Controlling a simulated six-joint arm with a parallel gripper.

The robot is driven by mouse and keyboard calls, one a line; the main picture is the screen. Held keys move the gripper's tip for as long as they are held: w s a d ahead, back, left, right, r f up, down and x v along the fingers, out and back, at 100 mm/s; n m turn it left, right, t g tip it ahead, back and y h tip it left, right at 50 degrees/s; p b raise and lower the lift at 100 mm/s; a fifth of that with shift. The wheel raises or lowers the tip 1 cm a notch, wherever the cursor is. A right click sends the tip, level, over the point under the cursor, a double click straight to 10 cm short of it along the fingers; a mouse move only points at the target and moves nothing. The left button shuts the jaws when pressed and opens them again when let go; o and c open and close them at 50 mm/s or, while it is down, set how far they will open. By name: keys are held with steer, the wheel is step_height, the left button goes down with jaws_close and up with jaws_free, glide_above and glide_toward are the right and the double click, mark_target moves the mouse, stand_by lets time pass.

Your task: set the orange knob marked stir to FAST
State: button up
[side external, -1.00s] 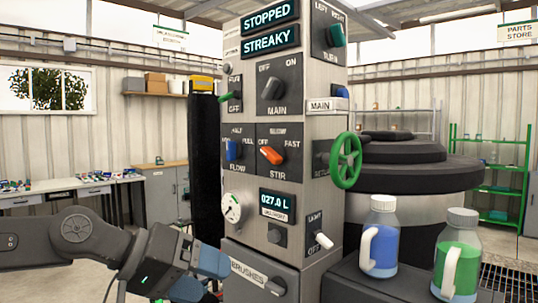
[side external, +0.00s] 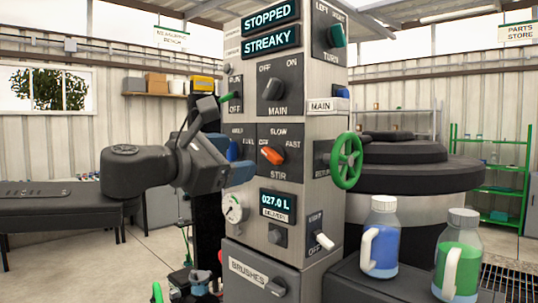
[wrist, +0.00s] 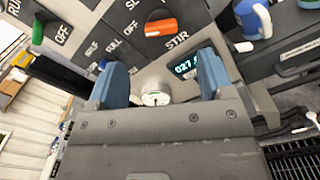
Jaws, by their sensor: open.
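The orange stir knob (side external: 272,155) sits on the panel's dark plate, with OFF at its left, SLOW above and FAST at its right. Its bar slants from the upper left, by OFF, to the lower right; I cannot surely tell which end points. In the wrist view the orange knob (wrist: 161,27) lies beyond the fingertips, above the gap between them. My gripper (wrist: 160,80) is open and empty, its blue fingers spread. In the side view my gripper (side external: 238,174) is in front of the panel, left of and slightly below the knob, apart from it.
The blue flow knob (side external: 232,150) is close above my gripper. The gauge (side external: 235,208) and 027.0 L display (side external: 278,206) are below. The black main knob (side external: 273,89) is above, and a green handwheel (side external: 347,160) stands out at the right.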

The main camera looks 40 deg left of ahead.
mark_target(269, 154)
steer(key=w, duration=0.9)
steer(key=shift+w+f, duration=0.1)
steer(key=shift+w, duration=0.1)
steer(key=c, duration=0.9)
